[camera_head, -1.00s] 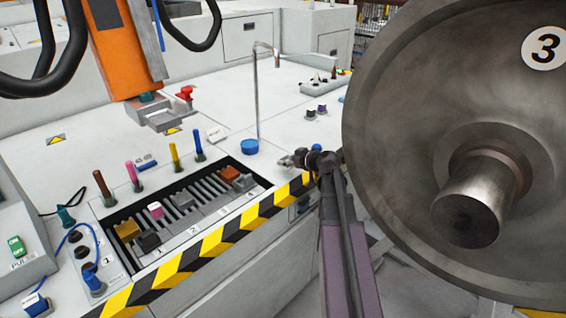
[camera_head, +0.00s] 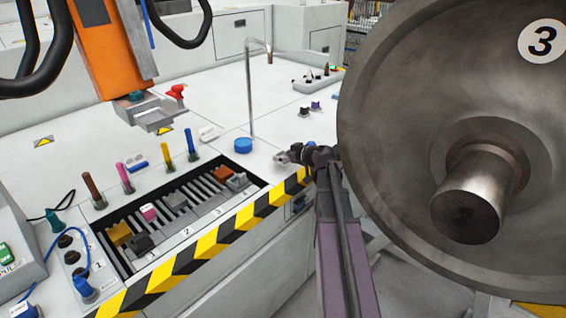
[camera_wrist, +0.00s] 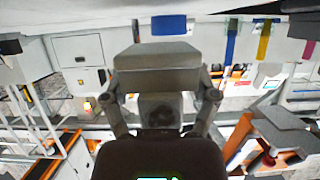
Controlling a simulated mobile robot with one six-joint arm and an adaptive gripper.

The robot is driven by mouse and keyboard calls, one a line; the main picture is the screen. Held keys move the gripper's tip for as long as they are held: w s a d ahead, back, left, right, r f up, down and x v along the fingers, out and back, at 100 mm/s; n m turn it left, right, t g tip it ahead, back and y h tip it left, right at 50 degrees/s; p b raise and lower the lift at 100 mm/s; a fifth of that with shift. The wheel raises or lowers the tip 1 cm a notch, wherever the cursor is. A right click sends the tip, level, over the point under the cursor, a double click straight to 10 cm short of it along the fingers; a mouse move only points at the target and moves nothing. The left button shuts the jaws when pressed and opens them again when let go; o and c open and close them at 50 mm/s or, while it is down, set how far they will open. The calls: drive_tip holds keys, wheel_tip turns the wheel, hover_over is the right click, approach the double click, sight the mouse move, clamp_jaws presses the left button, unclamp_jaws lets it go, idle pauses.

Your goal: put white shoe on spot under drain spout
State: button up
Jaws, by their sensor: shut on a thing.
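The pale grey-white shoe (camera_head: 281,158) is at the tip of my gripper (camera_head: 297,155), over the bench's front edge. In the wrist view the blocky shoe (camera_wrist: 155,58) sits between both fingers of my gripper (camera_wrist: 157,80), which is shut on it. The drain spout (camera_head: 250,95) is a thin upright tube that bends at the top and ends pointing down. I cannot make out a marked spot under the spout's end.
A slotted rack (camera_head: 170,210) with several coloured shoes lies front left, with coloured pegs (camera_head: 192,145) behind it. A small white piece (camera_head: 207,133) lies near the pegs. An orange arm (camera_head: 110,50) hangs above. A large steel wheel (camera_head: 400,130) stands close on the right.

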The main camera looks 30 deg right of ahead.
sight(283, 162)
drive_tip(key=shift+f+b, duration=1.25)
drive_tip(key=shift+f, duration=0.2)
drive_tip(key=shift+a, duration=0.1)
drive_tip(key=shift+f, duration=0.1)
drive_tip(key=shift+f, duration=0.1)
drive_tip(key=o, duration=1)
drive_tip(key=shift+o, duration=0.2)
